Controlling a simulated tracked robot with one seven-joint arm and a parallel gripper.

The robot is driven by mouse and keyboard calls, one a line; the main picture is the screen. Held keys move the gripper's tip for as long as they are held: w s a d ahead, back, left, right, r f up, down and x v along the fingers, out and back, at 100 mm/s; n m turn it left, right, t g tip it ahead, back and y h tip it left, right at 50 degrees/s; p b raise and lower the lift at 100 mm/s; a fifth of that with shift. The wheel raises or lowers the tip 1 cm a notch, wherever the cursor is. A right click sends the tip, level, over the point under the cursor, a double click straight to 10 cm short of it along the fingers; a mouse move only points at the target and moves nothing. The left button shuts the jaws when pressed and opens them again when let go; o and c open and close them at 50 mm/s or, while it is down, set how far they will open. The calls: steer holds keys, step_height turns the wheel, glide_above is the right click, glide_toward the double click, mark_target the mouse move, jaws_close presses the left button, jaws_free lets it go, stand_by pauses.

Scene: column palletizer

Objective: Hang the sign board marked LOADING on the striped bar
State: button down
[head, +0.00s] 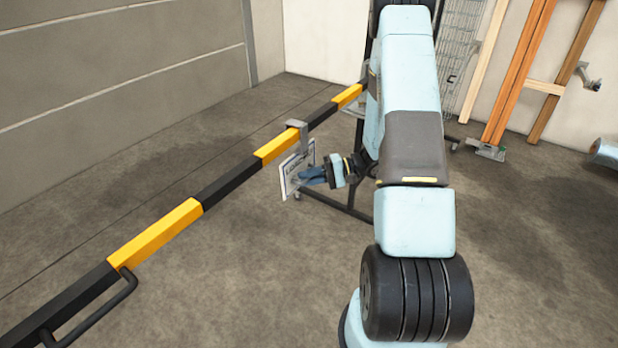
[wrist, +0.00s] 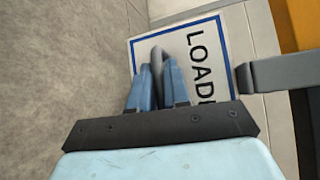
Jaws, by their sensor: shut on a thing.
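The sign board (head: 290,172) is white with a dark blue border and hangs just below the striped bar. In the wrist view the board (wrist: 210,58) shows the letters "LOAD", with the rest hidden. My gripper (head: 311,175) is shut on a grey handle (wrist: 157,62) on the board's face. A grey hook (head: 298,127) at the board's top reaches over the striped bar (head: 228,185) at a yellow section. I cannot tell whether the hook rests on the bar. The hook's arm also shows in the wrist view (wrist: 285,70), beside the bar.
The bar runs from the lower left to a dark stand (head: 347,196) behind my arm. A black handle (head: 95,312) sticks out from its near end. Wooden planks (head: 520,70) lean on the wall at the back right. The floor right of the bar is mostly clear.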

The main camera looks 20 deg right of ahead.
steer(key=c, duration=1)
jaws_free()
steer(key=v, duration=1.4)
steer(key=s+a+r+n+g+h, duration=0.2)
steer(key=s+a+r+h, duration=0.3)
steer(key=r, duration=0.4)
steer(key=s+a+r+n+g+h, duration=0.1)
steer(key=s+a+r+g+h, duration=0.2)
steer(key=a+r, duration=0.45)
steer(key=shift+s+a+r+n+t+h, duration=0.15)
steer(key=shift+s+a+r+t+h, duration=0.3)
steer(key=shift+s+r+t+h, duration=1.45)
steer(key=shift+s+a+r+n+t+h, duration=0.1)
steer(key=shift+s+a+r+t+h, duration=0.45)
steer(key=shift+s+r, duration=2.45)
steer(key=shift+s+a+r+n+t+h, duration=0.15)
steer(key=shift+s+a+r+t+h, duration=0.15)
steer(key=shift+s+r+t+h, duration=1.65)
